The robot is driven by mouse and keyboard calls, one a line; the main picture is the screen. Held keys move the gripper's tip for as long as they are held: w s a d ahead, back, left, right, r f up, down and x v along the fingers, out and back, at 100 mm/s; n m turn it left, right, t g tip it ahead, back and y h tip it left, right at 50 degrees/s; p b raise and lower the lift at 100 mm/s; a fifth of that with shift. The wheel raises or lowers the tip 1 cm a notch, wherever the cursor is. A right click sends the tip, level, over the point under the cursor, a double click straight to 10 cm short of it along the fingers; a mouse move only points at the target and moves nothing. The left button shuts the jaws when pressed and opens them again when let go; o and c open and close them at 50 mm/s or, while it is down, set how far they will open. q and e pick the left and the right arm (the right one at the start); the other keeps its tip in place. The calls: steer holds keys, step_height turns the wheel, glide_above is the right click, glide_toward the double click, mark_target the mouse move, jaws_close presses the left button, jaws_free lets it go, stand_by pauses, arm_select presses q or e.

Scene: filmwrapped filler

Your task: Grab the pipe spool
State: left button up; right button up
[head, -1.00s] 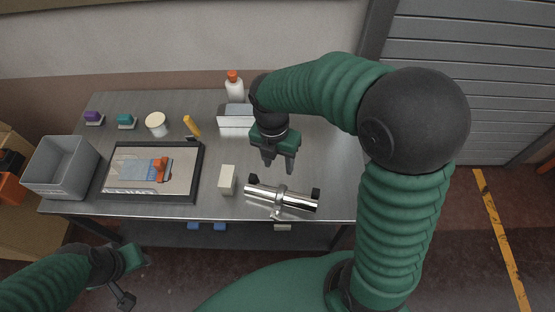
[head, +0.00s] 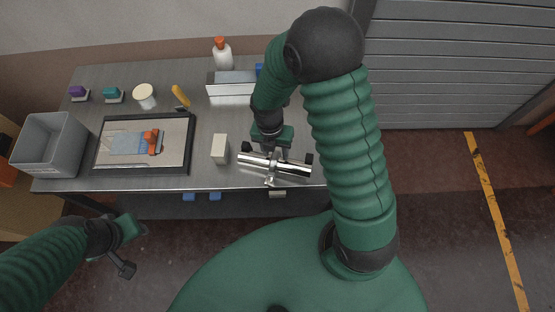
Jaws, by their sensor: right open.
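The pipe spool (head: 290,168) is a shiny metal pipe with black ends and a short branch at its middle. It lies near the front edge of the steel table, at the right. My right gripper (head: 275,150) is open, just above and behind the middle of the spool. Its fingertips overlap the spool in the picture, and I cannot tell whether they touch it. My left gripper (head: 130,248) is off the front of the table at the lower left, away from the spool.
A cream block (head: 220,149) stands left of the spool. A black-framed tray (head: 187,160) and a grey bin (head: 45,150) are further left. A white open box (head: 232,89), a white bottle (head: 222,54) and a yellow-handled tool (head: 181,95) are behind.

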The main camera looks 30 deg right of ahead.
steer(key=shift+a+f, duration=0.25)
steer(key=shift+f, duration=0.2)
steer(key=shift+w+a, duration=0.1)
steer(key=shift+a, duration=0.35)
steer(key=shift+c, duration=0.6)
steer(key=shift+d, duration=0.55)
jaws_close()
arm_select(q)
steer(key=shift+a+f, duration=0.1)
steer(key=shift+a, duration=0.3)
arm_select(e)
steer(key=shift+a, duration=0.1)
arm_select(q)
steer(key=shift+a, duration=0.2)
arm_select(e)
steer(key=shift+a, duration=0.2)
